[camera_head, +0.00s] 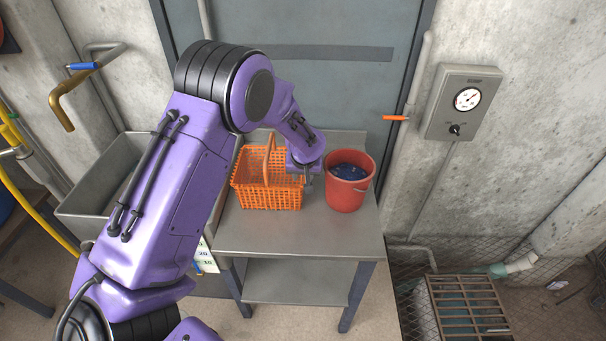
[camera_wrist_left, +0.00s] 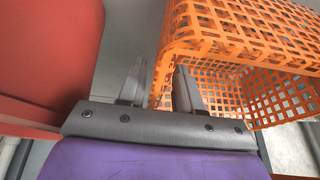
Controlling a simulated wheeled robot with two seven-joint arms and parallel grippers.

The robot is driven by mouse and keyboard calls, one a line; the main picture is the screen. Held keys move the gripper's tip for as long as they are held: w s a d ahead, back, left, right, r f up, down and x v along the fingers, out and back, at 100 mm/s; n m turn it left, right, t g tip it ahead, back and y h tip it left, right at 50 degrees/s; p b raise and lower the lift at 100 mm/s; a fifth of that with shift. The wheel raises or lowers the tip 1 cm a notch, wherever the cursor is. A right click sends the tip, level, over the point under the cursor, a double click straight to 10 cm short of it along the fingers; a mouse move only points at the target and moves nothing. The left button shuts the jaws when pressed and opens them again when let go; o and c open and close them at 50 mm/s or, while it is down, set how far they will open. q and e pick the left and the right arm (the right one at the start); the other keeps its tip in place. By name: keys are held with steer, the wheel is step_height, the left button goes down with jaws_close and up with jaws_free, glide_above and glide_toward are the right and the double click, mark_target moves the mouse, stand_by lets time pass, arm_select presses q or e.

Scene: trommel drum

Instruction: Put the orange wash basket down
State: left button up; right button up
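The orange wash basket (camera_head: 266,190) is an openwork basket with an upright handle. It stands upright on the grey metal table (camera_head: 290,240), left of the red bucket. My left gripper (camera_head: 305,178) is at the basket's right side, between basket and bucket. In the left wrist view its two fingers (camera_wrist_left: 160,88) are spread apart, with a corner of the basket (camera_wrist_left: 235,50) showing behind and between them. Whether they touch it I cannot tell. My right gripper is not in view.
A red bucket (camera_head: 349,196) with dark blue contents stands close on the right; it fills the left of the wrist view (camera_wrist_left: 45,50). A grey sink (camera_head: 90,205) is left of the table. A gauge box (camera_head: 463,103) hangs on the wall. The table's front strip is clear.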

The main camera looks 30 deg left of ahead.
arm_select(q)
steer(key=b+v, duration=0.1)
steer(key=v, duration=1.1)
steer(key=shift+w, duration=0.1)
steer(key=shift+f, duration=0.1)
stand_by(0.7)
